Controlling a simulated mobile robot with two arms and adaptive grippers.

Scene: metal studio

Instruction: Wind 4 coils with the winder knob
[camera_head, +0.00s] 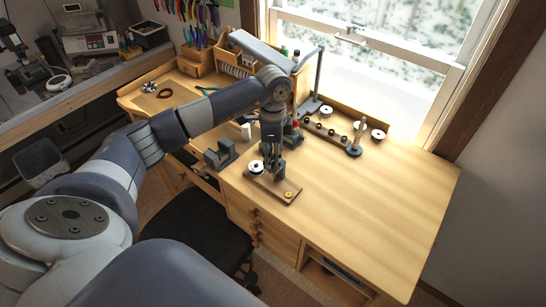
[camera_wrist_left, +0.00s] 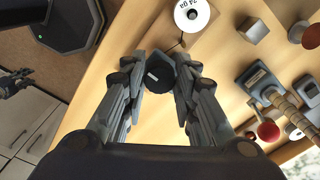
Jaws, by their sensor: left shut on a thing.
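A dark round knob (camera_wrist_left: 160,73) with a small white mark sits between the fingers of my left gripper (camera_wrist_left: 160,85) in the left wrist view. The fingers touch it from both sides. In the head view my left gripper (camera_head: 276,174) points down over a small wooden board (camera_head: 281,187) and hides the knob. A white spool (camera_head: 256,167) stands on the board, left of the gripper; it also shows in the left wrist view (camera_wrist_left: 192,15).
A grey bracket (camera_head: 220,156) stands near the table's front edge, left of the board. A rack of small parts (camera_head: 326,132) and white spools (camera_head: 378,134) are by the window. The right part of the wooden table (camera_head: 385,205) is clear.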

